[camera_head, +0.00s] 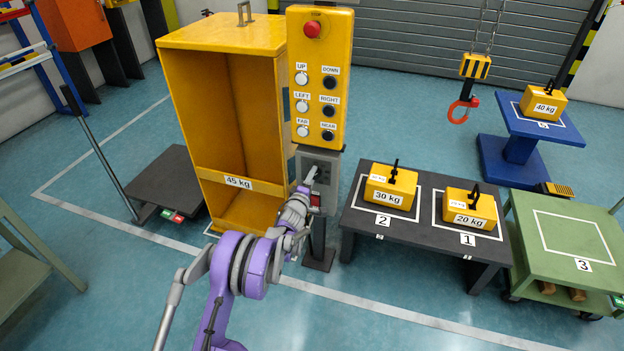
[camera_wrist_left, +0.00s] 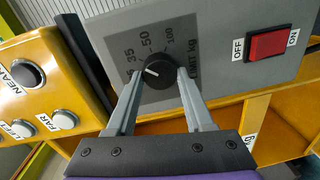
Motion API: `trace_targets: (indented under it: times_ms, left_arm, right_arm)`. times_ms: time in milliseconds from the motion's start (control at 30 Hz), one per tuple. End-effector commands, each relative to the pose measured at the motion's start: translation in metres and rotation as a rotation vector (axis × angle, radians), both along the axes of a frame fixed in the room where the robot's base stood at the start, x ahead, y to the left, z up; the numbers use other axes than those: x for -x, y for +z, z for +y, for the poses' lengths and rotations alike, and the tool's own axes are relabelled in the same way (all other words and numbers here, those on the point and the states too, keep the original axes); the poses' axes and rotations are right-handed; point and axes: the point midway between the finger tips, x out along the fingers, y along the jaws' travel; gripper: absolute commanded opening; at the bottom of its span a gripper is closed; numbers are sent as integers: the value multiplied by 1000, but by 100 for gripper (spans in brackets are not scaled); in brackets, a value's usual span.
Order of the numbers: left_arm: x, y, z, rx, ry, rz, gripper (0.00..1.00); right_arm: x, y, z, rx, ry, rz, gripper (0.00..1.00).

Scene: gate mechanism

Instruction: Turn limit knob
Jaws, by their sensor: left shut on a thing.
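The limit knob (camera_wrist_left: 157,71) is a round black dial with a white pointer mark, on a grey plate with a "LIMIT kg" scale. Its mark points left in the left wrist view, roughly toward the 35 label. My left gripper (camera_head: 309,176) is at the grey control box (camera_head: 325,160) below the yellow button panel. In the left wrist view, its two fingers are closed on opposite sides of the knob. In the head view the gripper hides the knob. My right gripper is not in view.
A red OFF/ON switch (camera_wrist_left: 268,43) sits beside the scale plate. The yellow button panel (camera_head: 319,75) stands above the box. A yellow 45 kg cabinet (camera_head: 205,110) is to its left. A dark table (camera_head: 420,215) with 30 kg and 20 kg weights is to its right.

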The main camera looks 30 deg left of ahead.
Motion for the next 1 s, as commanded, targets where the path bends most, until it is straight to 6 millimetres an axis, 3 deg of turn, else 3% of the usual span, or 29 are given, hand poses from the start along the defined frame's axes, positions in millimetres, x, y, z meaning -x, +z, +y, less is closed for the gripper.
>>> trace_targets:
  times_ms: [533, 567, 700, 1000]
  left_arm:
    - [0, 0, 0, 26, 1, -6, 0]
    - [0, 0, 0, 26, 1, -6, 54]
    - [0, 0, 0, 26, 1, -6, 80]
    - [1, 0, 0, 26, 1, -6, 82]
  right_arm:
    - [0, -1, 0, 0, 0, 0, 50]
    - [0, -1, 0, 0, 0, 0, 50]
    - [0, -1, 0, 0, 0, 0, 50]
    - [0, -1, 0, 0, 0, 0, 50]
